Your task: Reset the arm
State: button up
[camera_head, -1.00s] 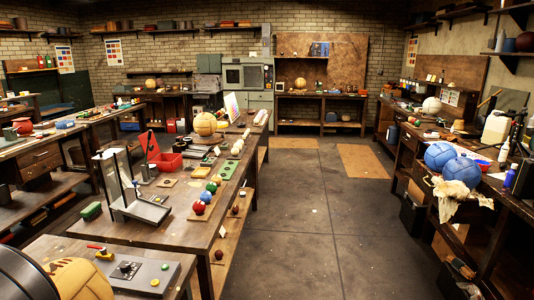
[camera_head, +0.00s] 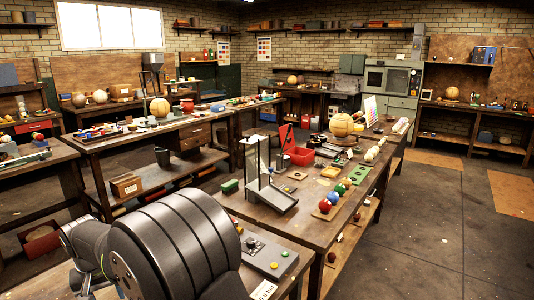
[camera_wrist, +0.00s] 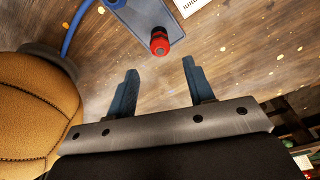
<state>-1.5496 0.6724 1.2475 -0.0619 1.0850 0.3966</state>
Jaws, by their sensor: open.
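My gripper (camera_wrist: 160,66) is open in the wrist view, with its two dark blue fingers apart and nothing between them. It is over a brown wooden surface (camera_wrist: 215,45). A tan leather ball (camera_wrist: 38,110) with seams is close at the left of the wrist view, left of the fingers and cut off by the picture edge. A red button (camera_wrist: 159,42) on a blue-grey box (camera_wrist: 135,14) lies beyond the fingertips. In the head view, my dark arm covers the lower left; my gripper does not show there.
In the head view a grey control box (camera_head: 268,257) stands right of my arm on the near bench. A long bench (camera_head: 245,208) behind holds a metal stand (camera_head: 273,196), coloured balls (camera_head: 333,199) and a tan ball (camera_head: 341,125). The floor at right (camera_head: 430,225) is clear.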

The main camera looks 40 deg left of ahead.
jog(key=f, duration=0.5)
jog(key=a+f, duration=0.1)
jog(key=f, duration=0.2)
jog(key=shift+w+f, duration=0.25)
jog(key=shift+f, duration=0.05)
jog(key=shift+a+f, duration=0.15)
jog(key=shift+a, duration=0.05)
notch_tip(320, 180, up, 10)
jog(key=shift+w+d+r, duration=0.1)
jog(key=shift+d, duration=0.05)
jog(key=w+d+f+m+h, duration=0.1)
jog(key=w+d+m, duration=0.85)
jog(key=d, duration=0.35)
jog(key=w+d+f+m+h, duration=0.1)
jog(key=w+d+m, duration=0.8)
jog(key=d, duration=0.4)
jog(key=w+d+f+m, duration=0.1)
jog(key=w+d, duration=1.2)
jog(key=w, duration=0.5)
jog(key=shift+d+t, duration=0.15)
jog(key=shift+t, duration=0.25)
jog(key=shift+s, duration=0.1)
